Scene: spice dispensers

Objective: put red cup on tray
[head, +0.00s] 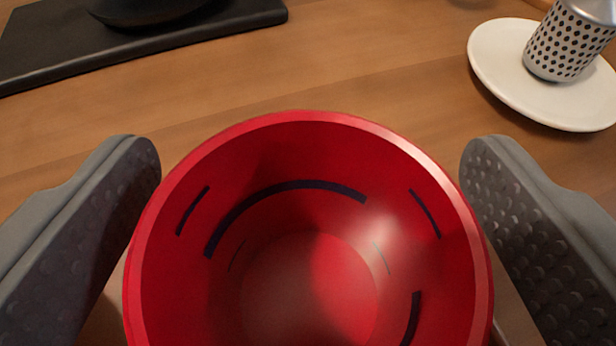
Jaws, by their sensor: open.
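The red cup (300,122) fills the lower middle of the head view, and I look down into its open mouth. Its inside is red with dark curved line marks. My gripper (310,215) is open, with one grey dimpled finger on each side of the cup. The left finger is very near the cup's left rim, and a small gap shows at the right finger's tip. I cannot tell whether either finger touches the cup lower down. A black flat slab (240,22), possibly the tray, lies at the upper left. The cup's base is hidden.
A dark round object (140,10) stands on the black slab, cut off by the top edge. A white saucer (495,65) at the upper right holds a silver dotted shaker (568,42). The wooden table (370,75) is clear between slab and saucer.

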